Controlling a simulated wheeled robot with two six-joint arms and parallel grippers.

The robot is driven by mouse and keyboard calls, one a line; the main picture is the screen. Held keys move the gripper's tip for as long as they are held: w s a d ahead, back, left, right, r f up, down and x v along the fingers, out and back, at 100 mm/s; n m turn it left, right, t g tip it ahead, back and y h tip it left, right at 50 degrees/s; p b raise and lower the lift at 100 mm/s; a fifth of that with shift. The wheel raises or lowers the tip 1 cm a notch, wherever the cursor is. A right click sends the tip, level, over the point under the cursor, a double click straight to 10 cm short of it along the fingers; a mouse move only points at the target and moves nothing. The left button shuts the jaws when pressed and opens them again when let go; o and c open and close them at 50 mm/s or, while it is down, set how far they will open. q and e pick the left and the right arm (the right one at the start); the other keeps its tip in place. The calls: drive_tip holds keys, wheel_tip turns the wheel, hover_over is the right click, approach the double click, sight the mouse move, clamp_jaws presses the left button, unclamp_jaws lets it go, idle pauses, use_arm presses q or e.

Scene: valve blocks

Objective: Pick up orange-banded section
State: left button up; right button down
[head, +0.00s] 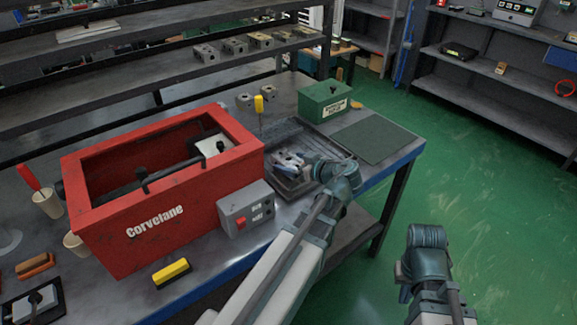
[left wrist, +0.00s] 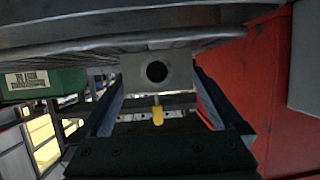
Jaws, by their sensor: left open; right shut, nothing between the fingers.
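A grey metal valve section (left wrist: 134,72) with a round dark hole shows between the fingers of my left gripper (left wrist: 158,98) in the left wrist view. No orange band shows on the face I see, so I cannot tell whether it is the orange-banded one. In the head view my left gripper (head: 287,161) is open, low over the dark tray (head: 308,131) right of the red box; the hand partly hides what lies there. I cannot tell whether the fingers touch the section. My right arm shows at the lower right, but its gripper fingers do not.
The red box (head: 170,222) and a grey switch box (head: 246,209) stand close to the left gripper. Several grey blocks sit on the shelf (head: 150,75). The dark green mat (head: 375,141) is bare.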

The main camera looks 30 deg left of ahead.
use_arm(q)
drive_tip(key=shift+x, duration=1)
clamp_jaws()
